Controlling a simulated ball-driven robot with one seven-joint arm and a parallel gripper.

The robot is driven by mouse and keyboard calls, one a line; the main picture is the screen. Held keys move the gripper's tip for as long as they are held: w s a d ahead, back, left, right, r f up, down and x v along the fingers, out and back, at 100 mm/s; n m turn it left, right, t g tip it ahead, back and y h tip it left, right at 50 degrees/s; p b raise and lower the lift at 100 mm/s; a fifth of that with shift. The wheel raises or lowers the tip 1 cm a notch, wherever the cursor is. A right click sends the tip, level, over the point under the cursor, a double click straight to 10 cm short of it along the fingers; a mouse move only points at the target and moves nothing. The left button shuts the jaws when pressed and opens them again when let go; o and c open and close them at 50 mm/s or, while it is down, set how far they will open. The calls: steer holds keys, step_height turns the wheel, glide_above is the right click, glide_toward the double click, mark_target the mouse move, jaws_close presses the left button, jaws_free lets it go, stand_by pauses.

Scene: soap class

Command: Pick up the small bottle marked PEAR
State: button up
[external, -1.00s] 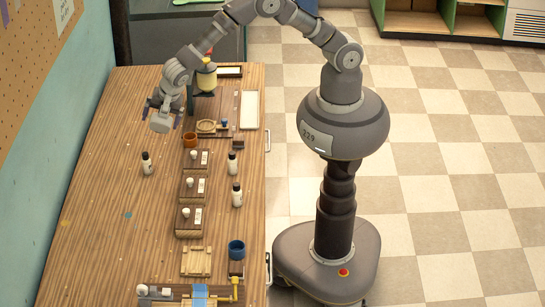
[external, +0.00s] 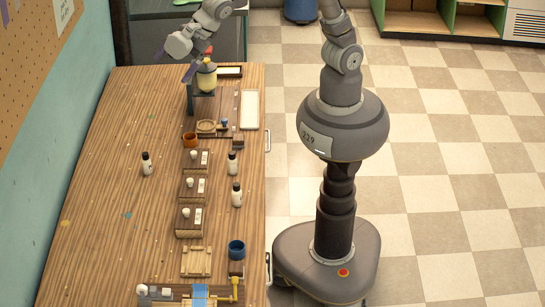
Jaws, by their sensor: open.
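Three small dark bottles with white labels stand upright on the wooden table. One bottle (external: 147,164) is alone on the left, and two more, a bottle (external: 232,164) and a nearer bottle (external: 237,195), are on the right. The labels are too small to read, so I cannot tell which is marked PEAR. My gripper (external: 174,64) is open and empty, raised near the far end of the table, away from all three bottles.
Several brown blocks with white knobs, among them one block (external: 190,220), line the table's middle. An orange cup (external: 190,140), a blue cup (external: 237,249) and a yellow-topped stand (external: 206,78) are nearby. The left half of the table (external: 100,220) is mostly clear.

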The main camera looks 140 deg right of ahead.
steer(key=s+a+r+m+t+y+b, duration=0.1)
steer(key=s+a+r+t+b, duration=0.3)
steer(key=a+r, duration=0.4)
step_height(320, 180, up, 4)
steer(key=shift+s+a+f+m+t, duration=0.25)
steer(key=shift+s+m+t, duration=0.05)
steer(key=shift+s+m, duration=0.55)
steer(key=s+a+r+t+y+b, duration=0.1)
steer(key=s+a+r, duration=0.1)
steer(key=s+r, duration=0.1)
steer(key=s+a+r+m+t+b, duration=0.1)
steer(key=s+a+r, duration=0.1)
steer(key=s+r, duration=0.2)
steer(key=s+a+r+m+t+y+b, duration=0.1)
steer(key=s+a+r+t+b, duration=0.1)
steer(key=s+r, duration=0.1)
steer(key=shift+s+r+y, duration=0.2)
steer(key=shift+y, duration=0.1)
steer(key=c, duration=0.4)
steer(key=shift+s+r, duration=0.15)
steer(key=shift+r, duration=0.05)
steer(key=shift+c, duration=1.2)
